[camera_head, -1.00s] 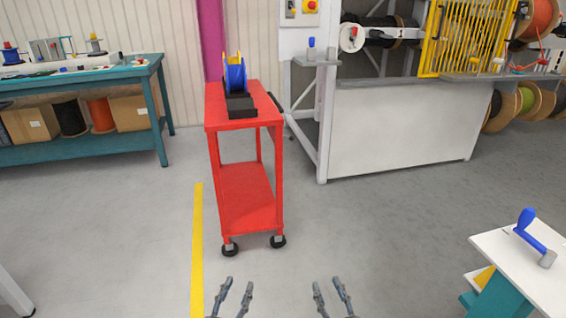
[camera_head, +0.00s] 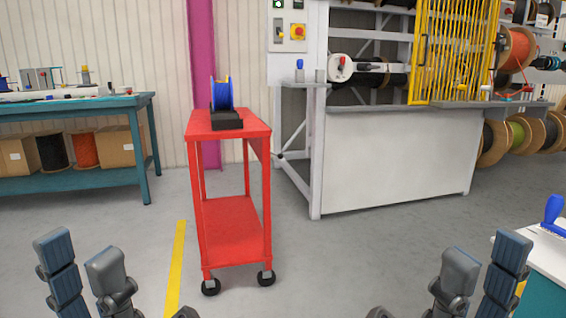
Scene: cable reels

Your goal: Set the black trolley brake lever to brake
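The red trolley (camera_head: 230,215) stands ahead of me, left of centre, on black caster wheels (camera_head: 266,278). A black block-shaped base (camera_head: 227,121) with a blue reel (camera_head: 222,94) sits on its top. I cannot clearly make out the black brake lever or its setting. My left gripper (camera_head: 135,290) is at the lower left, in front of and left of the trolley, its fingers spread and empty. My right gripper (camera_head: 428,290) is at the lower right, also spread and empty, well away from the trolley. The lower parts of both are cut off.
A teal workbench (camera_head: 143,140) stands at the back left. A white-panelled machine (camera_head: 385,160) with a yellow guard stands behind, to the right. A table with a blue-handled crank (camera_head: 553,210) is at the right edge. The floor around the trolley is clear.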

